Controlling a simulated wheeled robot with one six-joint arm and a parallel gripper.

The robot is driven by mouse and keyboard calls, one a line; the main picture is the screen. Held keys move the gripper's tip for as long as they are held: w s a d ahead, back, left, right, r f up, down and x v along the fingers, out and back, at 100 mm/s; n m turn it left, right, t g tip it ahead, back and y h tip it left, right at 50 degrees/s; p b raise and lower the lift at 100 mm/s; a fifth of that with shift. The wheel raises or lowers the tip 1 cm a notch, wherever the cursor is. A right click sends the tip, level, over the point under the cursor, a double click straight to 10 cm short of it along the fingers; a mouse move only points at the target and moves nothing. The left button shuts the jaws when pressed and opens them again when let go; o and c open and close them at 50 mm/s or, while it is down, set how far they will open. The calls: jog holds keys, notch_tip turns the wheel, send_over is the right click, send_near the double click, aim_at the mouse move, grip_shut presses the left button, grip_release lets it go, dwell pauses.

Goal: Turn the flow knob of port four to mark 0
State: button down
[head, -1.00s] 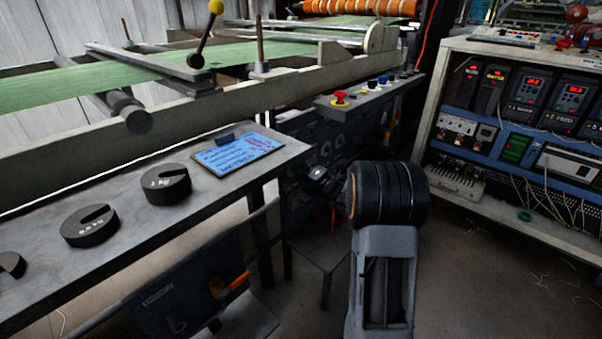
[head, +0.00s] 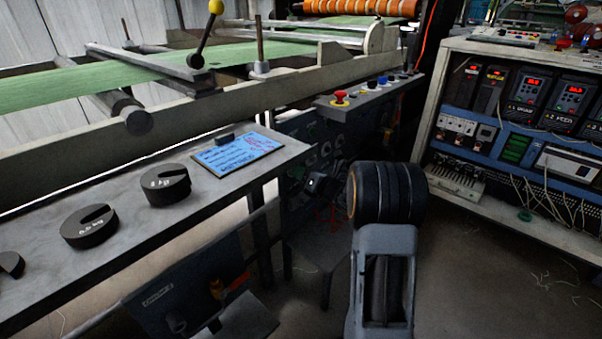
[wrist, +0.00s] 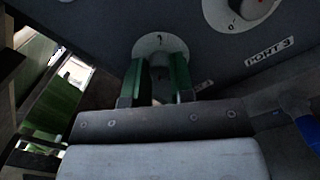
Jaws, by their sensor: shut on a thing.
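In the wrist view my gripper (wrist: 158,76) is shut, its two green fingers on either side of a grey flow knob (wrist: 159,61). Behind this knob is a round pale dial plate (wrist: 160,43); a dark mark shows near its top, but I cannot read it surely. The lower part of the knob is hidden by my gripper. A small label (wrist: 197,88) by the dial is too small to read. In the head view my arm hides the fingers and the knob.
A second dial (wrist: 228,14) with a 0 mark is at the upper right of the wrist view, beside a label reading port 3 (wrist: 270,51). A blue part (wrist: 300,115) is at the right edge. In the head view, a red emergency button (head: 340,96) tops the console.

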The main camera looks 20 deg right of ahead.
jog(key=shift+n, duration=0.3)
jog(key=c, duration=1)
grip_release()
jog(key=shift+d, duration=0.1)
jog(key=p+v, duration=0.3)
jog(key=v, duration=1)
jog(key=shift+s+d, duration=0.15)
jog(key=shift+s, duration=0.15)
